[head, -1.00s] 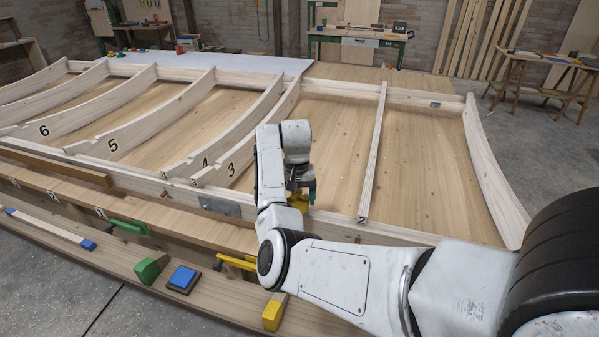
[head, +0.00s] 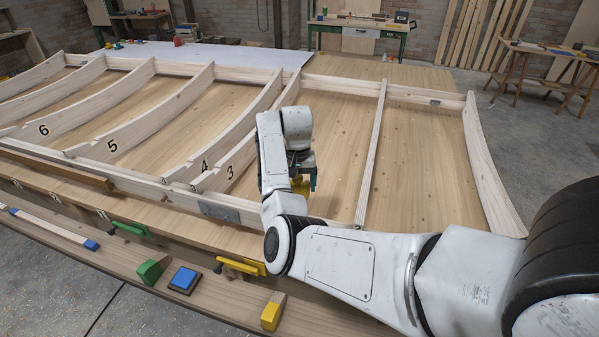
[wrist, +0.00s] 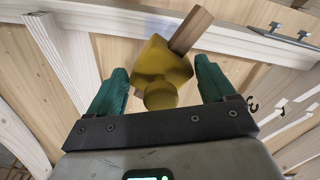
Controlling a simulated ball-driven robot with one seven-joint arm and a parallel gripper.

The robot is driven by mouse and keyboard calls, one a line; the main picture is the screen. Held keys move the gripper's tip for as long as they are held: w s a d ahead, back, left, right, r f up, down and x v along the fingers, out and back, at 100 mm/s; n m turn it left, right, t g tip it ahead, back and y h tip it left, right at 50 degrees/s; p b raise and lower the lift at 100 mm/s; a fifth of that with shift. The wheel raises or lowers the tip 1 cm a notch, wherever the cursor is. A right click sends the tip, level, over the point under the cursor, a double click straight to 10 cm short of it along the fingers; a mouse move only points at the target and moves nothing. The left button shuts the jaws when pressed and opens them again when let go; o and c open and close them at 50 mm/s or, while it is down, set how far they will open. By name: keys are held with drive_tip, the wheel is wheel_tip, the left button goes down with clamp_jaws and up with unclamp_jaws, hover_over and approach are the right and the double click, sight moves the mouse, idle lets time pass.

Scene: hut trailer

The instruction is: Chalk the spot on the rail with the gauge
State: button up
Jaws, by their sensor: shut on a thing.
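My gripper (wrist: 162,78) has teal fingers on both sides of a yellow gauge (wrist: 160,66), and it is shut on it. The gauge has a blocky yellow body, a round yellow knob and a wooden stem (wrist: 192,30) pointing up and right in the wrist view. In the head view the gauge (head: 299,187) is partly hidden by my gripper (head: 301,182), which is between rib 3 and the rib to its right. The near rail (head: 135,184) runs along the frame's front; my arm hides part of it. I cannot make out a marked spot on it.
Curved ribs (head: 245,150) stand across the frame. A metal plate (head: 219,212) is on the near rail.

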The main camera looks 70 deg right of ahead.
drive_tip(key=shift+r, duration=1.1)
drive_tip(key=w+a+f+n+b, duration=0.1)
drive_tip(key=w+a+f+n, duration=0.3)
drive_tip(key=a, duration=0.6)
drive_tip(key=a+f+n+b, duration=0.15)
drive_tip(key=a+f, duration=0.35)
drive_tip(key=a, duration=0.6)
drive_tip(key=w+a+f+n+b, duration=0.1)
drive_tip(key=w+a+f+n, duration=0.3)
drive_tip(key=a, duration=0.6)
drive_tip(key=s+a+f+n, duration=0.1)
drive_tip(key=s+a+f, duration=0.1)
drive_tip(key=a, duration=0.3)
drive_tip(key=s+a+f+n+b, duration=0.1)
drive_tip(key=s+a+f+n, duration=0.1)
drive_tip(key=a, duration=0.4)
drive_tip(key=shift+s+a+f+b, duration=0.25)
drive_tip(key=shift+s+a+b, duration=0.05)
drive_tip(key=shift+s, duration=0.6)
